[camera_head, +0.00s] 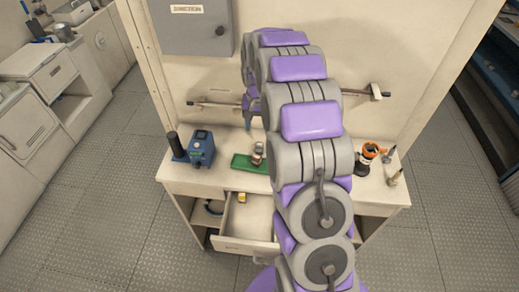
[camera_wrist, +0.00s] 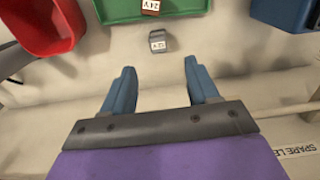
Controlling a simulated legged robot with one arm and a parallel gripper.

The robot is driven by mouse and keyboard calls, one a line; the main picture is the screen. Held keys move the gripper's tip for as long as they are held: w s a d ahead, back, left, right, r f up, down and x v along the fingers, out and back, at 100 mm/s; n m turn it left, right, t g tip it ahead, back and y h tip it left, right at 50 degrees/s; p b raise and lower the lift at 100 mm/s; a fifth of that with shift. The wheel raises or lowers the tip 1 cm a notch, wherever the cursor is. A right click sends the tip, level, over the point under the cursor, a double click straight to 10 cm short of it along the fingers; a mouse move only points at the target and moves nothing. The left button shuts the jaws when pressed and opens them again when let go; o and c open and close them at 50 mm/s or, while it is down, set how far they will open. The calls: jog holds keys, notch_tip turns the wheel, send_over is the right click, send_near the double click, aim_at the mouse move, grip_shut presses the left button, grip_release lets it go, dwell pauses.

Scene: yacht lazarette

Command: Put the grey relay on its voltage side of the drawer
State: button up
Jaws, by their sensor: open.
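A small grey relay (camera_wrist: 158,35) lies on the pale bench top in the wrist view, just outside the green tray. Its white label is small and seems to read 12 V. My gripper (camera_wrist: 158,70) is open and empty, its two blue fingers spread short of the relay, which lies ahead of the gap between them. In the head view the drawer (camera_head: 258,222) is pulled open below the bench, with a small yellow item (camera_head: 241,198) inside. No voltage marks on the drawer are readable.
The green tray (camera_head: 243,166) holds items; in the wrist view one carries a white label (camera_wrist: 150,6), apparently 24 V.

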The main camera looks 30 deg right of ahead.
jog(key=b, duration=0.1)
send_over(259, 144)
jog(key=a, duration=0.1)
notch_tip(259, 144, down, 5)
jog(key=shift+s+f, duration=0.15)
jog(key=shift+f, duration=0.05)
jog(key=shift+d+f, duration=0.65)
jog(key=shift+f, duration=0.15)
jog(key=shift+d+f+b, duration=0.35)
jog(key=shift+f, duration=0.25)
jog(key=f, duration=0.1)
jog(key=a+f, duration=0.1)
jog(key=f+b, duration=0.1)
jog(key=shift+a+f, duration=0.25)
jog(key=shift+f, duration=0.1)
jog(key=shift+d, duration=0.3)
jog(key=shift+c, duration=0.4)
jog(key=shift+d, duration=0.25)
jog(key=c, duration=0.3)
jog(key=shift+a, duration=0.35)
grip_shut()
